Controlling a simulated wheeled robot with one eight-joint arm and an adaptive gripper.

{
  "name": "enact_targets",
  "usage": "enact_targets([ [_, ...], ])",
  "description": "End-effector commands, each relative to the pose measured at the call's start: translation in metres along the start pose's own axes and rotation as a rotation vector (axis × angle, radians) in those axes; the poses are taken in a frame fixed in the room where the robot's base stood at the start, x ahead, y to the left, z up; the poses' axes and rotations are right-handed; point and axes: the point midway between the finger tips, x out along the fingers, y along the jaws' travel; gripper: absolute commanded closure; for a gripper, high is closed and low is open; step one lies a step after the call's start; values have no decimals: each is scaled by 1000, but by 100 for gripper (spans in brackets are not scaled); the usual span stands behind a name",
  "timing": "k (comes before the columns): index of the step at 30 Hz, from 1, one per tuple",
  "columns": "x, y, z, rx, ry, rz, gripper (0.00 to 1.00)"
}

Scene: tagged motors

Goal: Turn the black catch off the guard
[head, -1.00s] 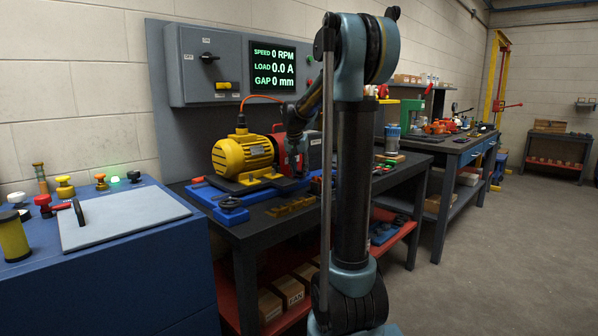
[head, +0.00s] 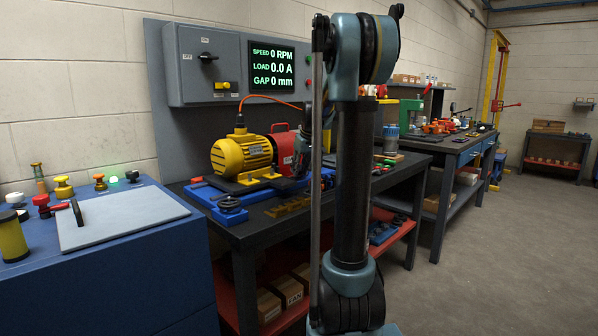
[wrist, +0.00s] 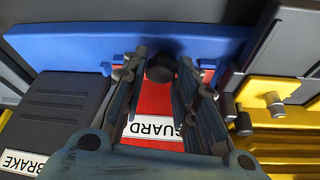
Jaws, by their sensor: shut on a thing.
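The red guard (wrist: 154,101) lies under my gripper in the wrist view, its white GUARD label partly covered by the fingers. In the head view the red guard (head: 284,146) stands behind the yellow motor (head: 242,156). The black catch (wrist: 160,69) is a dark round knob at the guard's far edge, beside the blue base rail (wrist: 120,47). My gripper (wrist: 161,66) has its fingertips on either side of the catch and is shut on it. Which way the catch is turned is hard to tell. In the head view the arm hides the catch.
A dark block labelled BRAKE (wrist: 58,105) is left of the guard in the wrist view; the yellow motor's foot and bolt (wrist: 275,103) are close on its right. In the head view, a grey panel (head: 205,60) with a readout of zeros stands behind the bench (head: 262,222).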

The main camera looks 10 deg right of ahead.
Motion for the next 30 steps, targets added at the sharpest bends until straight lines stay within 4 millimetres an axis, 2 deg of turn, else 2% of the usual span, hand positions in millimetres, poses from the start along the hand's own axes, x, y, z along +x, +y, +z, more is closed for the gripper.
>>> enact_targets([
  [18,0,8,-1,-494,-3,-202,96],
  [30,1,8,-2,-648,-4,-265,96],
])
